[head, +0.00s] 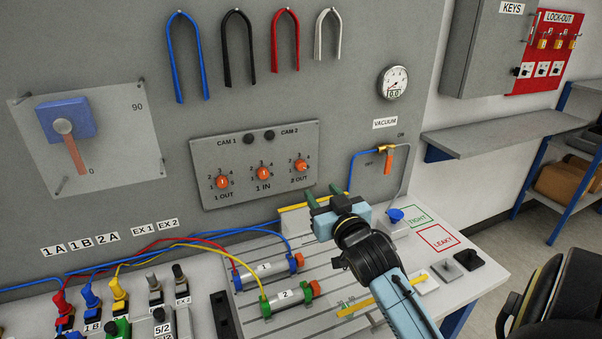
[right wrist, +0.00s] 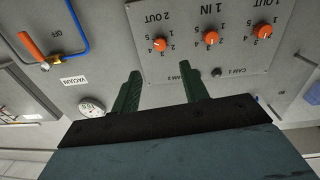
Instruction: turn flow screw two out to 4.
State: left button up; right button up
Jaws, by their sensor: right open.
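Flow screw two out (head: 300,165) is the rightmost of three orange knobs on the grey wall panel (head: 215,190), above the label 2 OUT. In the upside-down right wrist view it is the left knob (right wrist: 160,45), with numbers around it; I cannot read its setting surely. My right gripper (head: 322,192) is below and slightly right of the screw in the head view, its green fingers apart and empty. In the right wrist view the gripper (right wrist: 160,68) points toward the panel, with the screw just beyond and between the fingertips, untouched. My left gripper is not in view.
The 1 IN knob (head: 263,173) and 1 OUT knob (head: 222,181) sit beside it on the panel. The vacuum valve (head: 387,150) and gauge (head: 393,82) are to the right. Cylinders 1 (head: 265,270) and 2 (head: 287,298) lie on the bench below.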

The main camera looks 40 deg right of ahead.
send_near(302, 167)
jog(key=x, duration=0.7)
jog(key=shift+w+d, duration=0.1)
jog(key=shift+w+d+f, duration=0.1)
jog(key=shift+w+d, duration=0.05)
jog(key=shift+w, duration=0.25)
jog(key=shift+c, duration=1)
grip_shut()
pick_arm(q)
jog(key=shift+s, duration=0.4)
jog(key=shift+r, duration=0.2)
